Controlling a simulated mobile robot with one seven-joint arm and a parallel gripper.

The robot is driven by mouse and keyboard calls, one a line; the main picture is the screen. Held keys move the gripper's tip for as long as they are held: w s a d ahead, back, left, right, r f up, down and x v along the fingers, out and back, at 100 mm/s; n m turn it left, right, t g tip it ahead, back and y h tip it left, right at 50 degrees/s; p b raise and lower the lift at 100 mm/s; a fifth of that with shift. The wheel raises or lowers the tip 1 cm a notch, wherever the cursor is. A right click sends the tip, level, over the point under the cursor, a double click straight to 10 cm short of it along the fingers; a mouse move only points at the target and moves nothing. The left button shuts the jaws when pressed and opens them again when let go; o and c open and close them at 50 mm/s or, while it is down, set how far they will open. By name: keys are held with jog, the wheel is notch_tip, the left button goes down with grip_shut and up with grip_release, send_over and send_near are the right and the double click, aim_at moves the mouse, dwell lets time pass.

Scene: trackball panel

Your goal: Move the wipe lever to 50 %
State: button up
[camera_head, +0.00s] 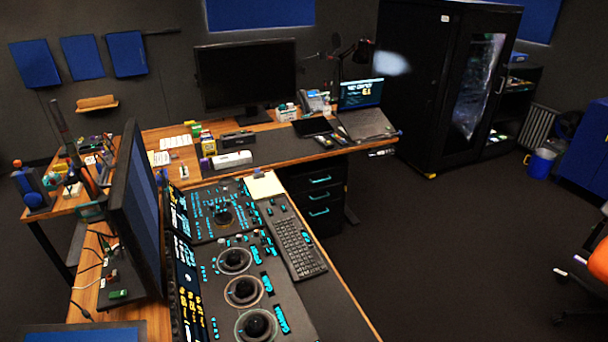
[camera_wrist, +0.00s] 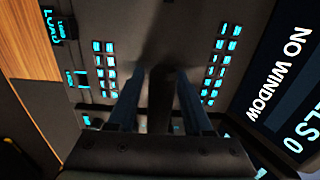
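In the wrist view, my gripper (camera_wrist: 158,78) has its two dark bluish fingers apart, pointing at a dark control panel (camera_wrist: 110,22). A dark upright shape (camera_wrist: 160,98) shows in the gap between the fingers, with space visible on both sides. It may be the wipe lever, but the shadow is too deep to tell. No percentage for the lever can be read. In the head view, the black control panels (camera_head: 207,268) lie along the near desk, with several round trackballs. I cannot single out the lever there, and my gripper is not visible in that view.
Lit cyan buttons (camera_wrist: 104,60) flank the fingers in the wrist view. A screen (camera_wrist: 285,80) reading "NO WINDOW" stands at right. In the head view, a monitor (camera_head: 140,210) rises left of the panels and a keyboard (camera_head: 297,245) lies right. Open floor (camera_head: 450,250) is further right.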

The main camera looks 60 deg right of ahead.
notch_tip(320, 180, up, 13)
dwell(0.7)
dwell(0.5)
